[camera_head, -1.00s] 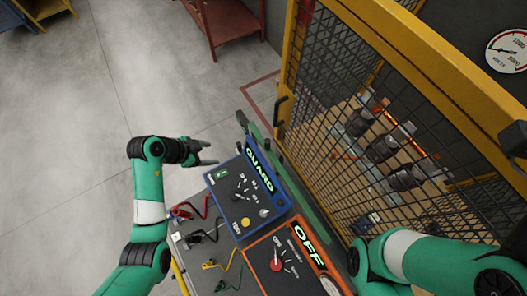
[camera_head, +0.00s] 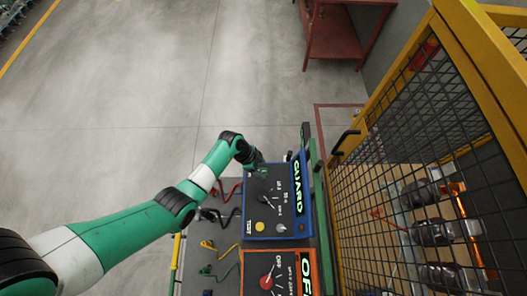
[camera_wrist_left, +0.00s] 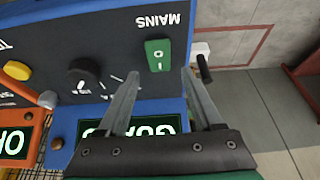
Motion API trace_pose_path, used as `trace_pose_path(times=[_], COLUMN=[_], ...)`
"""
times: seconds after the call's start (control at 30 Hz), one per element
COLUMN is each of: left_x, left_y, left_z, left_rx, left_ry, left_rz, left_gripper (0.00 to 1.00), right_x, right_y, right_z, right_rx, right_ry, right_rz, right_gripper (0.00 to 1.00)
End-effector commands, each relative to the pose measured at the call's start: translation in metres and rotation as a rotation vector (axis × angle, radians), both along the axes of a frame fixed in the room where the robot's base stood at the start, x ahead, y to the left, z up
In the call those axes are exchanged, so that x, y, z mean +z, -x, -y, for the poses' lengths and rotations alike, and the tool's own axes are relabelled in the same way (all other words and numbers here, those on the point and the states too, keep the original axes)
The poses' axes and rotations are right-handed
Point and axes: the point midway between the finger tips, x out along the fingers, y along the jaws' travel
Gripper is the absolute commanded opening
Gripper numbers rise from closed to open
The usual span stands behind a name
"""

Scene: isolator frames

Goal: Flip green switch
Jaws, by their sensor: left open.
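In the head view, my left gripper (camera_head: 260,164) is over the far-left corner of the GUARD panel (camera_head: 286,205) and largely covers the switch. My right gripper is out of view.
The GUARD panel has a black knob (camera_wrist_left: 84,75) and a yellow button (camera_wrist_left: 17,70). An orange OFF panel (camera_head: 284,268) lies nearer. Cables (camera_head: 222,247) lie along the left side. A yellow mesh cage (camera_head: 420,150) stands to the right. Open floor lies at left.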

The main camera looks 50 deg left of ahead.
Motion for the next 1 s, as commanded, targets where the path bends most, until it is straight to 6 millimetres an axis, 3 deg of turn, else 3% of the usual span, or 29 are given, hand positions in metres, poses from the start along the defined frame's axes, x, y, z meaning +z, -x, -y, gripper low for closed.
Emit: trace_pose_path(times=[0.03,0.13,0.43,0.8,1.0], left_x=[-0.0104,-0.0171,-0.0178,-0.0177,-0.0169], left_y=[-0.0024,-0.0048,-0.0059,-0.0057,-0.0050], left_z=[0.0021,0.0042,0.0051,0.0051,0.0049], left_rx=[-0.001,0.000,0.000,0.000,0.001], left_ry=[0.000,0.000,0.000,0.000,0.008], left_rz=[0.000,0.000,0.001,0.001,0.006], left_gripper=[0.68,0.68,0.68,0.01,0.00], right_x=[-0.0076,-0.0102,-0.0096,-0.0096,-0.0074], right_y=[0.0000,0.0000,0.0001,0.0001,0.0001], right_z=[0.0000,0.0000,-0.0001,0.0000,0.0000], right_rx=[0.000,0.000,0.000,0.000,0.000], right_ry=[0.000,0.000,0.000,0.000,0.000], right_rz=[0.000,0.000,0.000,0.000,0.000], right_gripper=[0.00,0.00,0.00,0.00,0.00])
